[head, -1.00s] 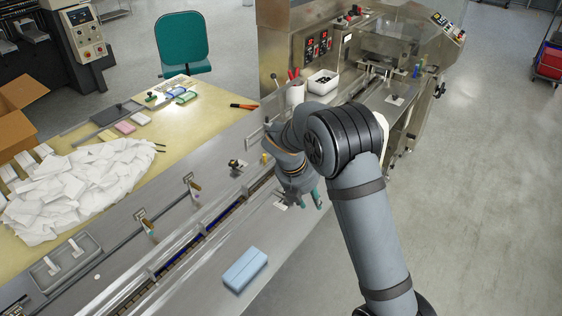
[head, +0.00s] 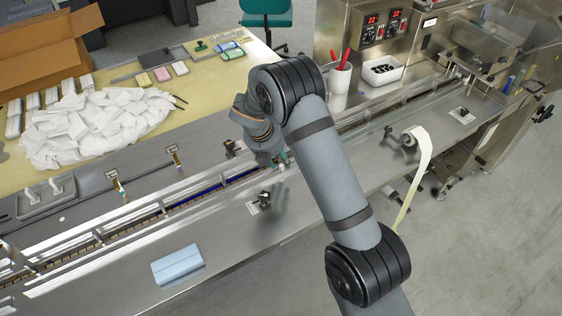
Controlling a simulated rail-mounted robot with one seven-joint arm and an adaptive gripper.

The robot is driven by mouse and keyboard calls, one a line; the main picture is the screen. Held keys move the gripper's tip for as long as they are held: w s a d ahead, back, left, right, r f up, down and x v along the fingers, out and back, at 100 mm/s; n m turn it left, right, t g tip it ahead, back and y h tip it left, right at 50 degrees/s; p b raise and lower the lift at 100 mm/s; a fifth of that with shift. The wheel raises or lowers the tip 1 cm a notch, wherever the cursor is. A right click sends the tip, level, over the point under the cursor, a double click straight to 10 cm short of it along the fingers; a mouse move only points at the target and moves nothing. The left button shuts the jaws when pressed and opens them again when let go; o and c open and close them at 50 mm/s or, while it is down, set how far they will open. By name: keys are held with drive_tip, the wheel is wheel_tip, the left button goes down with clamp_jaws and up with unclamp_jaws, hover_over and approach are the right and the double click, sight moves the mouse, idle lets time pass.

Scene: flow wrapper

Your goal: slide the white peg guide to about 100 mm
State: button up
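Two small white pegs (head: 63,186) stand upright on a grey tray (head: 38,208) at the far left; I cannot tell whether they belong to the white peg guide. A small dark knobbed fitting (head: 264,198) sits on a white plate on the near steel deck. A similar fitting (head: 462,112) is at the right. No readable scale shows. My gripper (head: 281,161) points down by the conveyor channel, just beyond the near knobbed fitting and apart from it. Its teal fingertips are small and partly hidden by my arm, so their opening is unclear.
A light blue pack (head: 177,265) lies on the near deck. Brass-coloured clamps (head: 172,155) stand along the far rail. A white cup with red-handled tools (head: 341,80), a black-filled bin (head: 382,70) and a paper roll (head: 416,140) lie to the right. The deck between pack and knobbed fitting is clear.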

sight(282, 165)
drive_tip(key=shift+a+x, duration=0.15)
drive_tip(key=shift+x, duration=0.8)
drive_tip(key=shift+a+x, duration=0.1)
drive_tip(key=shift+x, duration=0.85)
drive_tip(key=shift+s+f, duration=0.1)
drive_tip(key=shift+c, duration=0.2)
drive_tip(key=c, duration=0.6)
drive_tip(key=shift+d, duration=0.1)
clamp_jaws()
